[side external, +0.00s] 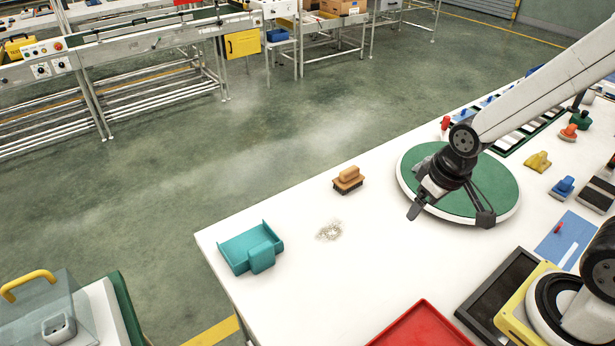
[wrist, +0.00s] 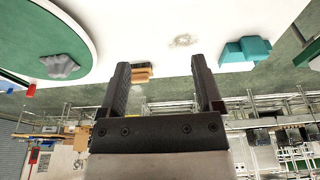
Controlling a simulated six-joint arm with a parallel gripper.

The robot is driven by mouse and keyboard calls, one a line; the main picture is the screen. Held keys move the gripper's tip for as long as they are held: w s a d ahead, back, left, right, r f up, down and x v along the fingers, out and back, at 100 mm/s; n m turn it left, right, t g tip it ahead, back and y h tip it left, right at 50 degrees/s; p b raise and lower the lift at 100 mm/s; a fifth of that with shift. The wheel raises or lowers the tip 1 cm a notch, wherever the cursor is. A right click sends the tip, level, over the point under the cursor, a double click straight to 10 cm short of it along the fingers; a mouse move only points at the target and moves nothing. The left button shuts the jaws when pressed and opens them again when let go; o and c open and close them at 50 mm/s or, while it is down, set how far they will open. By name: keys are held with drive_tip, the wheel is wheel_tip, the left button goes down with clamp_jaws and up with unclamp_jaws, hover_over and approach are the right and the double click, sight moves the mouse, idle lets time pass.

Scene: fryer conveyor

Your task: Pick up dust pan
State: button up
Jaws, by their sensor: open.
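The teal dust pan (side external: 248,249) lies on the white table near its left corner, with its stubby handle toward the front. It also shows in the wrist view (wrist: 245,52) at the upper right, beyond the fingers. My gripper (side external: 447,215) is open and empty above the green round disc, well to the right of the dust pan. In the wrist view its two fingers (wrist: 163,85) stand apart with nothing between them.
A brush with an orange-brown handle (side external: 348,179) and a patch of pale crumbs (side external: 329,231) lie between the disc (side external: 415,160) and the dust pan. A grey lump (wrist: 60,66) sits on the disc. A red tray (side external: 420,325) is at the front. The table around the dust pan is clear.

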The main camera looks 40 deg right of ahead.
drive_tip(key=w+a+n, duration=0.3)
drive_tip(key=w+n, duration=0.1)
drive_tip(key=w, duration=0.2)
drive_tip(key=n+g+y, duration=0.3)
drive_tip(key=n+y, duration=0.1)
drive_tip(key=n, duration=0.9)
approach(261, 246)
drive_tip(key=f, duration=0.4)
drive_tip(key=shift+s+a+f, duration=0.15)
drive_tip(key=shift+s+f, duration=0.05)
drive_tip(key=shift+f, duration=0.05)
drive_tip(key=shift+w+a+f+n+y, duration=0.2)
drive_tip(key=shift+a+n+y, duration=0.1)
drive_tip(key=shift+a+n, duration=0.1)
drive_tip(key=shift+x, duration=1.3)
drive_tip(key=shift+s, duration=0.1)
drive_tip(key=shift+x, duration=2.6)
drive_tip(key=shift+a, duration=0.15)
drive_tip(key=shift+r, duration=0.1)
